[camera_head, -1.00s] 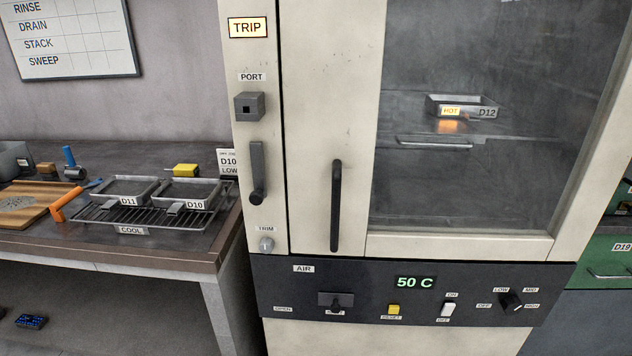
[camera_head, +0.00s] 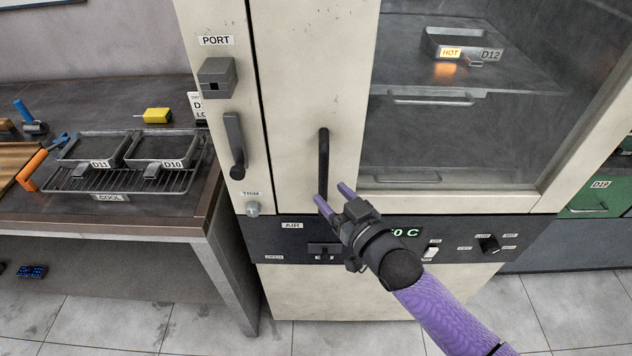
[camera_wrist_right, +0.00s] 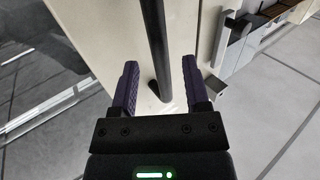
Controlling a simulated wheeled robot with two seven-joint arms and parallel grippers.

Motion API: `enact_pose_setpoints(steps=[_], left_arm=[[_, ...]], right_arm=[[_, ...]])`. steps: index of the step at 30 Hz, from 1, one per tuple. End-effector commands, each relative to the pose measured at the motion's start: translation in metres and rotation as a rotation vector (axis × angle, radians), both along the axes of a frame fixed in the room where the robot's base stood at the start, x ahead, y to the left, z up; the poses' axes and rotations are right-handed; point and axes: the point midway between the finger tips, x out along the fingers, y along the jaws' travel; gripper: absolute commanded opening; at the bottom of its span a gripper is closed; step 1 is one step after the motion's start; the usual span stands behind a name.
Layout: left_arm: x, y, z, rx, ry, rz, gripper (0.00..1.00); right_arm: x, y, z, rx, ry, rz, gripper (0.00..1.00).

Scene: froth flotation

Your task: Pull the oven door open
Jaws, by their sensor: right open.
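The oven door (camera_head: 300,70) is cream with a large dark window and looks closed. Its handle (camera_head: 323,150) is a black upright bar on the left part of the door. My right gripper (camera_head: 331,192) is open at the handle's lower end, its purple fingers pointing toward the door. In the right wrist view, the handle (camera_wrist_right: 153,45) shows in the gap between the two fingers of the gripper (camera_wrist_right: 160,65). I cannot tell how deep between them it sits, and no finger clearly touches it. My left gripper is not in view.
Behind the window a tray (camera_head: 460,48) marked D12 with a HOT label sits on a shelf. A control panel (camera_head: 270,240) runs below the door, partly hidden by my right arm. A side bench with a cooling rack (camera_head: 185,183) stands left. The floor in front is clear.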

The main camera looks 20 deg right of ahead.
Motion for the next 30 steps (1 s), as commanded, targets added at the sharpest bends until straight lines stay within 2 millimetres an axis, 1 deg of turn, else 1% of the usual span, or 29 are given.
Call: enact_pose_setpoints(steps=[1, 3, 6, 10, 16, 17, 18, 20, 21, 23, 24, 25, 30], left_arm=[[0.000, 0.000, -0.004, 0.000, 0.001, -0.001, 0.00], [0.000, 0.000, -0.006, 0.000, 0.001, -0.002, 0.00], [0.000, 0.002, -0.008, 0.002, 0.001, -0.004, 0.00], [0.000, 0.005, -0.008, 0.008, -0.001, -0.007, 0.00], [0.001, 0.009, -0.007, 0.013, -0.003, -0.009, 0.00], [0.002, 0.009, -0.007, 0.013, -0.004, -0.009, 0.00], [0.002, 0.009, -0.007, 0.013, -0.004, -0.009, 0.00], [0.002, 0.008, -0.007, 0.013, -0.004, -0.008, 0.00], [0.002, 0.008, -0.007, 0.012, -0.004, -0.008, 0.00], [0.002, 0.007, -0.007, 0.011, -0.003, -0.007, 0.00], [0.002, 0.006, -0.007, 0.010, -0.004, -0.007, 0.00], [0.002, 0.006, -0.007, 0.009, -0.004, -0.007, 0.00], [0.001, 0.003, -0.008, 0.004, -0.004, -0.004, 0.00]], right_arm=[[0.010, 0.003, -0.001, 0.002, -0.003, 0.000, 0.60], [0.021, 0.007, -0.001, 0.000, -0.001, 0.000, 0.60], [0.031, 0.010, -0.002, -0.001, 0.002, 0.000, 0.60], [0.036, 0.012, -0.001, -0.001, 0.003, 0.000, 0.60], [0.036, 0.012, -0.001, -0.001, 0.003, 0.000, 0.60], [0.036, 0.012, -0.001, -0.001, 0.003, 0.000, 0.56], [0.036, 0.012, -0.001, -0.001, 0.003, 0.000, 0.47], [0.036, 0.012, -0.001, -0.001, 0.003, 0.000, 0.34], [0.036, 0.012, -0.001, -0.001, 0.003, 0.000, 0.26], [0.036, 0.012, -0.001, -0.001, 0.003, 0.000, 0.13], [0.036, 0.012, -0.001, -0.001, 0.003, 0.000, 0.05], [0.036, 0.012, -0.001, -0.001, 0.003, 0.000, 0.00], [0.036, 0.012, -0.001, -0.001, 0.003, 0.000, 0.00]])
